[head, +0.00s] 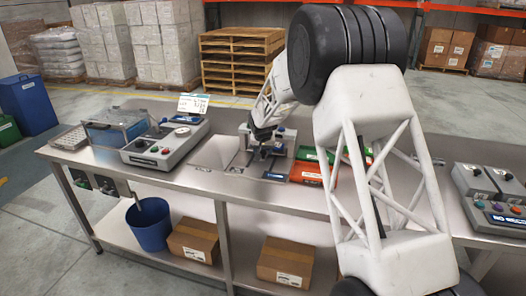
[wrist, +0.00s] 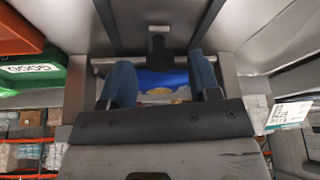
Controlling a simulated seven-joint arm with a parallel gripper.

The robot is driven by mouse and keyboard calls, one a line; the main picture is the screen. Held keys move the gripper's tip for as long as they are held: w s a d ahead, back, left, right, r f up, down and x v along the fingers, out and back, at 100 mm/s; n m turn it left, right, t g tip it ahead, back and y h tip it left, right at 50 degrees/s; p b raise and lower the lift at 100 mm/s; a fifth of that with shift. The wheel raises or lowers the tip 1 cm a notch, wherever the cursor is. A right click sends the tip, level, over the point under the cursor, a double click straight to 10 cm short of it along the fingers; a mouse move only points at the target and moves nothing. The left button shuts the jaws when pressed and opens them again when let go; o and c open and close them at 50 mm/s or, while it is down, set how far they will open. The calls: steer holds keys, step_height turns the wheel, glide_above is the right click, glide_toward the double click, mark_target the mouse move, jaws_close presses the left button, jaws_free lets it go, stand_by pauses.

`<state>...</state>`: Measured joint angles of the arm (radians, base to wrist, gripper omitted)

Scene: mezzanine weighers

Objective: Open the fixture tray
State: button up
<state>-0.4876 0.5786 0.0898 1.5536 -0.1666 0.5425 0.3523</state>
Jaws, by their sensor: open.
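The fixture on the bench is a grey metal unit (head: 287,140), with flat plates in front of it. I cannot tell which of its parts is the tray. My gripper (head: 262,137) is low over the fixture and hides part of it. In the wrist view my gripper (wrist: 160,68) has its two blue fingers apart. Whether the tray is open cannot be told.
Red and green bins (head: 308,172) stand close to the right of the fixture. A grey weigher (head: 165,146) with a display stands to the left, beside a clear blue box (head: 117,128). More control boxes (head: 490,190) are at the far right. The front bench edge is mostly clear.

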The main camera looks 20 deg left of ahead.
steer(key=shift+w+f, duration=0.15)
steer(key=shift+f, duration=0.15)
jaws_close()
steer(key=shift+s, duration=5.4)
jaws_free()
steer(key=shift+r, duration=0.15)
steer(key=v, duration=0.7)
steer(key=shift+r, duration=0.25)
